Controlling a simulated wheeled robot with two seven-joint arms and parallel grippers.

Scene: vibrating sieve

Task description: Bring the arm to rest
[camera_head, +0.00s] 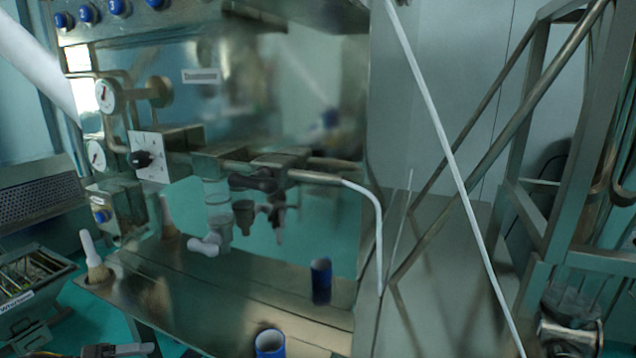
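A metal machine with a steel front panel (235,110) fills the left and middle. Below it is a steel shelf (215,295). A blue cylinder (320,281) stands on the shelf. A blue cup-like cylinder (269,343) is at the bottom edge, partly cut off.
A brush with a white handle (89,246) stands at the shelf's left end. Valves and a bent pipe (372,205) stick out from the machine. A thin white rod (450,165) slants across the right side, by a metal frame (545,190). A labelled metal unit (30,285) stands at left.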

